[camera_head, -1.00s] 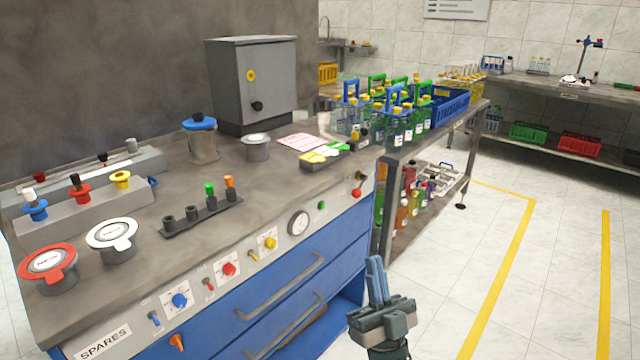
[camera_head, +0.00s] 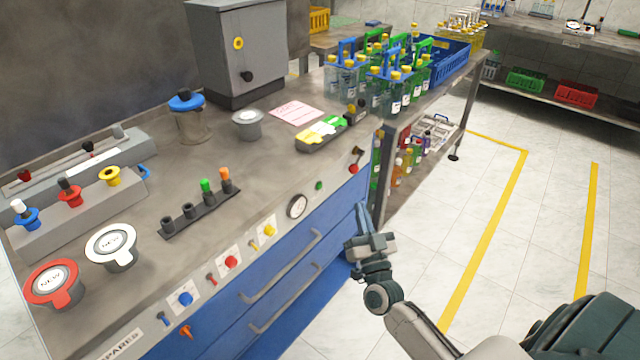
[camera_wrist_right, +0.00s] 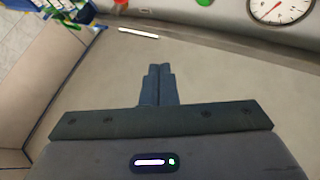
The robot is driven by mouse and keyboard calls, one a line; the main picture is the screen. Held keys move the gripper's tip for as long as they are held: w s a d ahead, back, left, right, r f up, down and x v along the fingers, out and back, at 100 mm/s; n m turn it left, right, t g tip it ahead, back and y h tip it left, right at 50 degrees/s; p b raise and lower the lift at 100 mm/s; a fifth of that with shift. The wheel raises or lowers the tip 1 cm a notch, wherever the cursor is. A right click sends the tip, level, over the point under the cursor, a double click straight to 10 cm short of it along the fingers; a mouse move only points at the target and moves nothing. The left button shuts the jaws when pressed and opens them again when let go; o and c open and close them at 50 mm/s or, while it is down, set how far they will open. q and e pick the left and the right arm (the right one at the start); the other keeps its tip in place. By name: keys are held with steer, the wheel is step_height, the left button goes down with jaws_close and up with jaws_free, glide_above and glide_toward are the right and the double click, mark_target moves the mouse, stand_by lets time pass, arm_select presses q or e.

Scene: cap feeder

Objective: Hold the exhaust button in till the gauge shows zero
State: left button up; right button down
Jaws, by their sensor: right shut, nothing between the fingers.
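The round white gauge (camera_head: 297,206) is on the bench's front panel. In the right wrist view the gauge (camera_wrist_right: 280,8) is cut by the top edge; its red needle is off upright, and I cannot read the value. A small green button (camera_head: 319,186) sits right of the gauge, and a red knob (camera_head: 353,168) is further right. I cannot tell from any label which is the exhaust button. My right gripper (camera_head: 361,212) is shut and empty, in front of the blue cabinet's right end, below the red knob and apart from the controls. My left gripper is out of view.
Blue drawers with bar handles (camera_head: 285,268) project below the panel. Blue, red and yellow knobs (camera_head: 231,262) line the panel to the left. A bottle rack table (camera_head: 400,150) stands close on the right. The tiled floor (camera_head: 490,240) is clear.

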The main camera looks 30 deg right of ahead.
mark_target(319, 186)
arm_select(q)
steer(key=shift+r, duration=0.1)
arm_select(e)
steer(key=shift+w, duration=0.1)
